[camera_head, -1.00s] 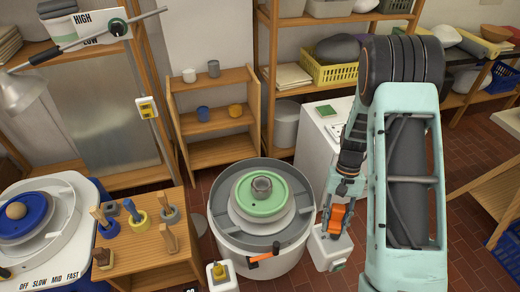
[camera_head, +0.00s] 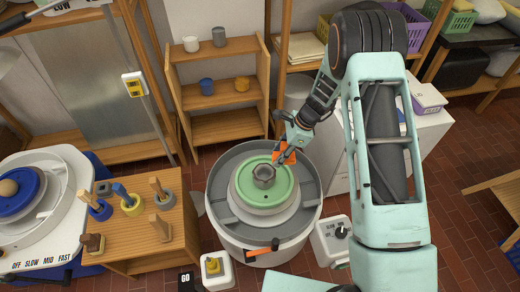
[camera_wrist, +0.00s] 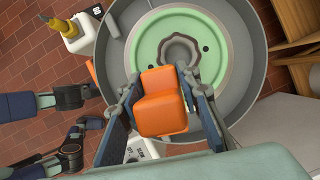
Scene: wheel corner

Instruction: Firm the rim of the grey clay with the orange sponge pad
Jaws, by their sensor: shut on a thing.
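The grey clay (camera_head: 264,175) is a small hollow form with an uneven rim. It stands at the middle of the green disc (camera_head: 246,193) on the wheel, and it shows as a ring in the wrist view (camera_wrist: 166,50). My gripper (camera_head: 287,152) is shut on the orange sponge pad (camera_wrist: 163,100). In the head view the pad is just behind and right of the clay, over the disc's far side. In the wrist view the pad lies just below the clay ring with its near edge close to it. I cannot tell if they touch.
A grey basin (camera_head: 222,212) surrounds the disc, with an orange-handled lever (camera_head: 262,250) at its front. A white box with a yellow knob (camera_head: 213,266) stands front left, and a white dial box (camera_head: 333,238) front right. A wooden tool stand (camera_head: 150,238) is left.

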